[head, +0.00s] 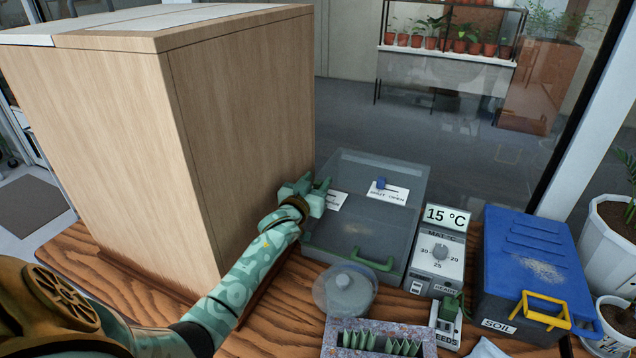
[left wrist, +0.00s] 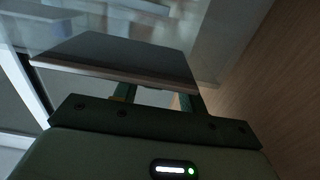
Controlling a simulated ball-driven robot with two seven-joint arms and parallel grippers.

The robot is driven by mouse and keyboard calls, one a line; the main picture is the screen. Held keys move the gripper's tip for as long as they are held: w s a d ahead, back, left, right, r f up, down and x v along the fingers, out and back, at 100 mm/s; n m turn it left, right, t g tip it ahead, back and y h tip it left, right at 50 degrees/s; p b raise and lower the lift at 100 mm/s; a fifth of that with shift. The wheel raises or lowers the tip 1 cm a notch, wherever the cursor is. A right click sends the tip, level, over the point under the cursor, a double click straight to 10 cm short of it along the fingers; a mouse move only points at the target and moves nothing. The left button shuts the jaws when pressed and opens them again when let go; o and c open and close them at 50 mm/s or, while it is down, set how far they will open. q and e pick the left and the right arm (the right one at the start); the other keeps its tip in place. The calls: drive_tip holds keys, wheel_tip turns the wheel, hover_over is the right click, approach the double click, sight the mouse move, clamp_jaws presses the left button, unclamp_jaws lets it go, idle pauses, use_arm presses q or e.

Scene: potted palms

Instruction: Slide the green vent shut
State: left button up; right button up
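A clear propagator lid (head: 330,232) with a green handle stands on the bench. My left gripper (head: 318,182) is at its left part, beside the wooden cabinet. A white label (head: 334,201) shows partly from behind the gripper; I cannot see a green vent there, as the gripper covers that spot. In the left wrist view the two fingers of my left gripper (left wrist: 158,98) stand apart. A dark flat plate (left wrist: 120,55) hides their tips, and no held thing shows between them. My right gripper is not in view.
The tall wooden cabinet (head: 240,120) stands close left of my arm. A thermostat (head: 438,250), a blue soil box (head: 530,262) and a round lidded pot (head: 345,290) are nearby.

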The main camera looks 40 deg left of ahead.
use_arm(q)
drive_tip(key=shift+d, duration=0.1)
drive_tip(key=shift+s+d, duration=0.1)
drive_tip(key=shift+s, duration=0.05)
drive_tip(key=p+v, duration=0.3)
drive_tip(key=v, duration=1.3)
drive_tip(key=shift+a+p, duration=0.2)
drive_tip(key=shift+p, duration=0.2)
drive_tip(key=shift+f, duration=0.1)
